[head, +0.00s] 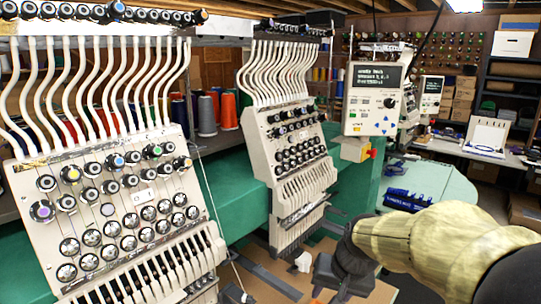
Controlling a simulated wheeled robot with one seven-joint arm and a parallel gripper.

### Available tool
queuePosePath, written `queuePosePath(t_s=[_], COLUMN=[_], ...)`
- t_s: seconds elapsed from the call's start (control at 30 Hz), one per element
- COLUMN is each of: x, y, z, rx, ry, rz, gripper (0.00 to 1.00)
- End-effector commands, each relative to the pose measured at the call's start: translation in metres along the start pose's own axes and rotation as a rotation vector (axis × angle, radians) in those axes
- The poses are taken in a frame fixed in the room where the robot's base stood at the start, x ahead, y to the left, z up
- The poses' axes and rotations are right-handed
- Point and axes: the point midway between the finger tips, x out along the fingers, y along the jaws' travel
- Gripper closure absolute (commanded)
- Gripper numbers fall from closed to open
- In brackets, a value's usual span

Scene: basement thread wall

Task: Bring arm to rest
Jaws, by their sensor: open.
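My arm comes in from the right edge, with pale tan links and dark joints. My gripper (330,292) is the dark piece at the bottom, right of centre, pointing down with its jaws open. I see nothing held between the jaws, though the lowest part is close to the picture's edge. I cannot tell whether the arm touches anything.
A large embroidery head (115,195) with thread tubes fills the left, on a green machine beam (235,215). A control panel (375,97) stands behind my arm. A pale green table (440,180) and a white-topped bench (465,148) lie to the right. Thread cones (228,111) stand behind.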

Motion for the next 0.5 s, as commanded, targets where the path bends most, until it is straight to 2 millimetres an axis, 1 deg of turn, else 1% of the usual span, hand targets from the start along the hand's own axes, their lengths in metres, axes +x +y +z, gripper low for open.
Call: queuePosePath(t_s=[0.03,0.1,0.2,0.3,0.4,0.5], x=[0.011,0.026,0.042,0.05,0.054,0.055], y=[0.012,0.027,0.045,0.056,0.061,0.061], z=[0.018,0.04,0.07,0.093,0.102,0.103], rx=[-0.029,-0.078,-0.15,-0.205,-0.232,-0.237], ry=[-0.015,-0.027,-0.042,-0.054,-0.057,-0.056], rz=[0.037,0.08,0.126,0.15,0.159,0.16], gripper=[0.59,0.59,0.59,0.59,0.59,0.59])
